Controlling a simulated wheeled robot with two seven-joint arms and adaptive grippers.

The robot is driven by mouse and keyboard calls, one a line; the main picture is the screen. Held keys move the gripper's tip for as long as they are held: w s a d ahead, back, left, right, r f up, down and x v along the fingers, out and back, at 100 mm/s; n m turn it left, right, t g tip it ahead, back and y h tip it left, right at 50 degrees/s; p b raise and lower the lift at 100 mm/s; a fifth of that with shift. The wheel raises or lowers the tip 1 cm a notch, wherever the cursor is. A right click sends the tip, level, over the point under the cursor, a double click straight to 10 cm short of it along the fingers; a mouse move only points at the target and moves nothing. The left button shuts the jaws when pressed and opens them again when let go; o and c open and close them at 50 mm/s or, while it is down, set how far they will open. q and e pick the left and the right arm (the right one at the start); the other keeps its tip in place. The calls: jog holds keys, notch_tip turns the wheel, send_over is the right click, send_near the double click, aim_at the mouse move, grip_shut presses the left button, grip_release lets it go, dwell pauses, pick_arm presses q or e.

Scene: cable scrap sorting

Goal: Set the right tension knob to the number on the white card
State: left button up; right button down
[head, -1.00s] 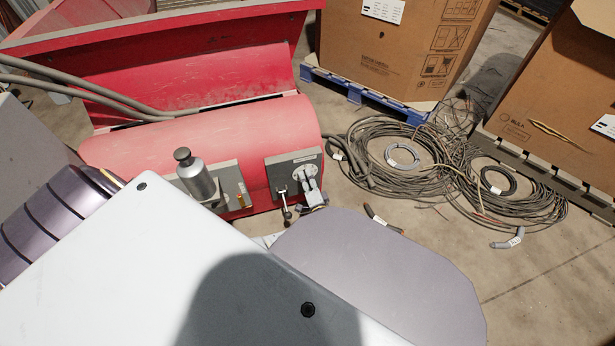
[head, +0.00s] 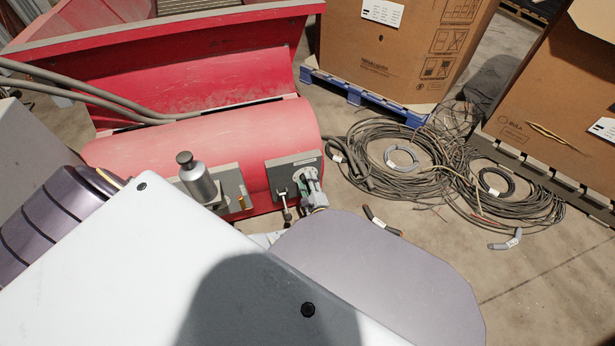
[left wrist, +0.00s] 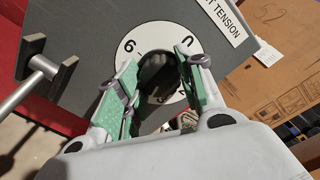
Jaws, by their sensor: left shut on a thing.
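The tension knob (left wrist: 156,72) is a dark round knob on a white numbered dial (left wrist: 148,40), set in a grey panel (left wrist: 92,30). A label ending in "TENSION" (left wrist: 222,20) is beside it. My left gripper (left wrist: 158,70) is shut on the knob, with a green-padded finger on each side. The fingers hide part of the dial, and the pointer position cannot be read. In the head view, my left gripper (head: 309,186) is at the right panel (head: 279,175). A white card (head: 383,11) is on the back carton; its print is too small to read.
A red machine (head: 200,140) carries the panels. A lever (left wrist: 35,80) stands left of the dial. Cable coils (head: 390,185) lie on the floor at right, before cartons (head: 405,50) and a blue pallet (head: 350,90).

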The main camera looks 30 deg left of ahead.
pick_arm(q)
jog(key=shift+w+d+m+p, duration=0.1)
jog(key=shift+m+p, duration=0.6)
jog(key=shift+m, duration=2.2)
jog(key=shift+d+m+p, duration=0.1)
jog(key=shift+m+p, duration=0.6)
jog(key=shift+m, duration=2.2)
pick_arm(e)
jog(key=shift+s+d+r, duration=0.1)
jog(key=shift+d+r, duration=0.05)
jog(key=shift+r, duration=0.5)
jog(key=shift+s+d+r, duration=0.1)
jog(key=shift+r, duration=0.5)
pick_arm(q)
jog(key=o, duration=1)
jog(key=shift+a, duration=0.1)
